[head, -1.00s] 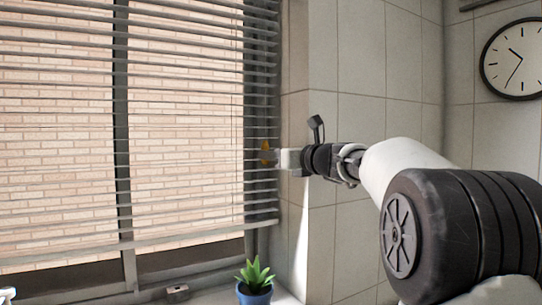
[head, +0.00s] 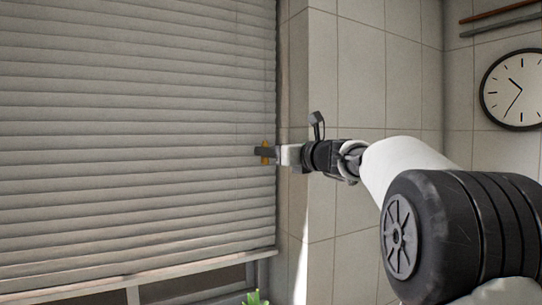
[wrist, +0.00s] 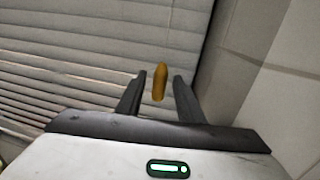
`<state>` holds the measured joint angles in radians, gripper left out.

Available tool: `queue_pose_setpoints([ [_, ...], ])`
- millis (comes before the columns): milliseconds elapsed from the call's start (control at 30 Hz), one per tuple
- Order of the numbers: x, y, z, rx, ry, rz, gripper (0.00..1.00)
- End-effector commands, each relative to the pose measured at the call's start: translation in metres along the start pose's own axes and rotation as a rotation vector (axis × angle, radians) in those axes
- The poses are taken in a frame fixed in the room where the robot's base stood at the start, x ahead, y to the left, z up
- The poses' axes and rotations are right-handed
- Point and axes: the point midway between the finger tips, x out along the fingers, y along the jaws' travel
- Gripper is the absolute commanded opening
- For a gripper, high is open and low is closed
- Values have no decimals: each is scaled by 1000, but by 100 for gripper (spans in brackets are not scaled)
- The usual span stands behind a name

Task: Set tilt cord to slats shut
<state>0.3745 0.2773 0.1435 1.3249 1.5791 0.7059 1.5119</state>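The window blind (head: 120,130) fills the left of the head view. Its grey slats lie flat against each other there, and no bricks show through them. In the wrist view the slats (wrist: 100,45) show thin light streaks at the lower left. The orange pull of the tilt cord (head: 265,152) hangs at the blind's right edge; it also shows in the wrist view (wrist: 160,82). My gripper (wrist: 158,95) is open, with one finger on each side of the pull and visible gaps between. The gripper (head: 264,153) also shows in the head view. The cord itself is not clearly visible.
A tiled wall (head: 350,90) stands just right of the blind and close to my gripper. A round clock (head: 514,90) hangs at the far right. The tip of a green plant (head: 256,298) shows below the blind's bottom rail (head: 140,272).

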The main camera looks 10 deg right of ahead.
Motion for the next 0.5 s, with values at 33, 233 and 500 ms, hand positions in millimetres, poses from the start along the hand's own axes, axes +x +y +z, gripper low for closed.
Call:
queue_pose_setpoints([
  [33,0,0,-2,1,3,0,36],
  [233,1,0,-4,2,6,1,36],
  [500,-22,-1,-6,1,7,-2,36],
])
